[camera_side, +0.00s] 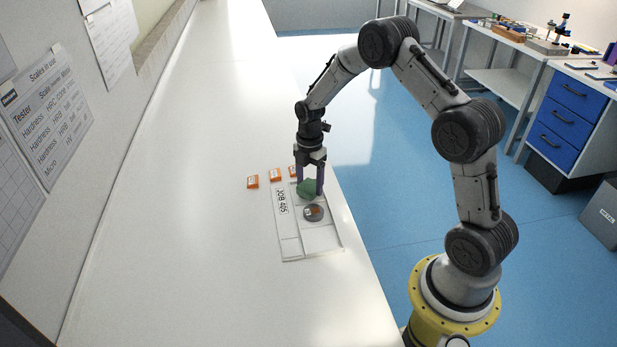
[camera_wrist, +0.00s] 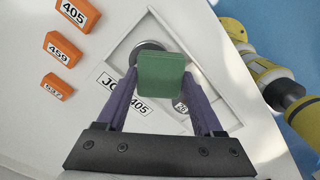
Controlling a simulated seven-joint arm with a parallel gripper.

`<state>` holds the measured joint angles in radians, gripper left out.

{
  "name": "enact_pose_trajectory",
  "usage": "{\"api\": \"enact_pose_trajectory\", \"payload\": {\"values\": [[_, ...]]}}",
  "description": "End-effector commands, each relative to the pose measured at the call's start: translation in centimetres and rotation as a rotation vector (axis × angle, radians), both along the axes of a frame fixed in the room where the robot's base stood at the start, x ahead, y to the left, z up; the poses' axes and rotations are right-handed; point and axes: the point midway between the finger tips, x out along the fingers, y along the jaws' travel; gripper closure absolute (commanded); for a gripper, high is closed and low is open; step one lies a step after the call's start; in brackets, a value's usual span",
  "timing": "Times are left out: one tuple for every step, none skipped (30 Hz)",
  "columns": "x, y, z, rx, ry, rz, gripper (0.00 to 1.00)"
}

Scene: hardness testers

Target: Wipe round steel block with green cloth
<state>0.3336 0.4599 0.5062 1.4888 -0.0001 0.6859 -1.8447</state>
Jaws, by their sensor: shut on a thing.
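My gripper (camera_side: 311,188) is shut on the green cloth (camera_side: 307,188), which looks like a folded pad. In the wrist view the cloth (camera_wrist: 162,74) sits between the purple fingers of my gripper (camera_wrist: 165,85). The round steel block (camera_side: 314,212) lies in a compartment of the white tray (camera_side: 291,246), with a small orange-brown mark on its top. In the wrist view the block (camera_wrist: 146,47) is partly hidden behind the cloth. The cloth is just beyond the block in the side view; I cannot tell whether they touch.
Orange labelled blocks stand beside the tray: 405 (camera_wrist: 78,13), 459 (camera_wrist: 66,49) and a third (camera_wrist: 57,86). The tray carries a label, "JOB 405" (camera_side: 282,202). The white bench (camera_side: 180,200) is clear to the left. Its right edge is close to the tray.

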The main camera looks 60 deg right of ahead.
Motion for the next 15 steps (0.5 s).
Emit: {"api": "enact_pose_trajectory", "payload": {"values": [[-0.5, 0.4, -0.1, 0.001, 0.004, 0.001, 0.83], [-0.4, 0.4, -0.1, 0.001, 0.004, 0.000, 0.83], [0.0, 0.0, -0.1, 0.001, 0.002, -0.001, 0.83], [0.2, -0.3, -0.1, 0.001, 0.002, -0.001, 0.83], [0.4, -0.5, -0.1, 0.001, 0.003, -0.002, 0.83], [0.6, -0.8, -0.1, 0.001, 0.004, -0.002, 0.83], [0.8, -1.0, 0.0, 0.001, 0.002, -0.001, 0.83], [1.0, -1.2, -0.1, 0.001, 0.002, -0.001, 0.83], [1.2, -1.5, -0.1, 0.001, 0.002, -0.001, 0.83], [1.4, -1.7, 0.0, 0.001, 0.002, -0.001, 0.83], [1.6, -1.9, -0.1, 0.001, 0.002, -0.001, 0.83], [1.9, -2.1, -0.1, 0.001, 0.002, -0.001, 0.83], [2.1, -2.3, -0.1, 0.000, 0.002, -0.001, 0.83], [2.3, -2.5, -0.1, 0.000, 0.001, -0.001, 0.83], [2.5, -2.8, -0.1, 0.001, 0.002, -0.001, 0.83]]}}
